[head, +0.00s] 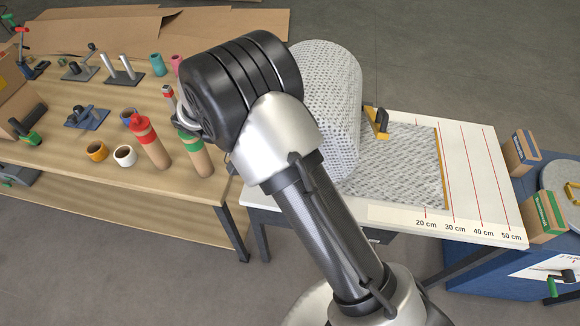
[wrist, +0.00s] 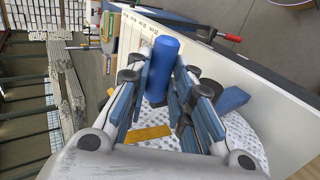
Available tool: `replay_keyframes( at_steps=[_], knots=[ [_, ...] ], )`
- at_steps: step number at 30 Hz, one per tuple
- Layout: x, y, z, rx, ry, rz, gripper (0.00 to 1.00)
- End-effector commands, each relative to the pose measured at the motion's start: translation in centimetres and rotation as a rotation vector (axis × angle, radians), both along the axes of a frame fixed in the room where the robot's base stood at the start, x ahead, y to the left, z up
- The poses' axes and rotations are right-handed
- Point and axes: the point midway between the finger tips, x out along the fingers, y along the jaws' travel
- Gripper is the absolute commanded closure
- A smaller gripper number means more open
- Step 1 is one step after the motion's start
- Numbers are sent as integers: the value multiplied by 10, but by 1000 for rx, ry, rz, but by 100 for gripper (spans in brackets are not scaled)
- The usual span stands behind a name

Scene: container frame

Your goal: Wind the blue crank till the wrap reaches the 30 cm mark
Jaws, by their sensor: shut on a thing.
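In the wrist view my gripper (wrist: 160,78) is shut on the upright blue handle (wrist: 163,58) of the crank. The head view does not show the gripper or this handle; my arm and the roll are in front. The grey patterned wrap roll (head: 335,95) stands at the table's left end. Its wrap sheet (head: 400,160) lies flat to the right, ending in a yellow strip (head: 443,175). That strip lies between the 20 cm mark (head: 426,223) and the 30 cm mark (head: 455,228), close to the left of the 30 cm line.
A yellow-and-black piece (head: 378,122) sits beside the roll. A wooden bench (head: 80,160) at left holds tubes, tape rolls and tools. The white table (head: 480,170) is bare right of the strip.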

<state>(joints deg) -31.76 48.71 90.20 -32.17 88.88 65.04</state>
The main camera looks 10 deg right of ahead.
Motion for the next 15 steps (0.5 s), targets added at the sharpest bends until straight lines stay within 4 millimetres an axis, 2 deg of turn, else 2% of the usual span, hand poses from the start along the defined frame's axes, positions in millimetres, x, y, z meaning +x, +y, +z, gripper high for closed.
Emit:
replay_keyframes(
  at_steps=[1,2,3,11,15],
  knots=[
    [-2,3,-10,17,3,-1,100],
    [-2,3,-10,17,3,-1,100],
    [-2,3,-10,17,4,-2,76],
    [-2,3,-8,17,2,-1,59],
    [-1,2,-7,16,1,-1,59]
  ],
)
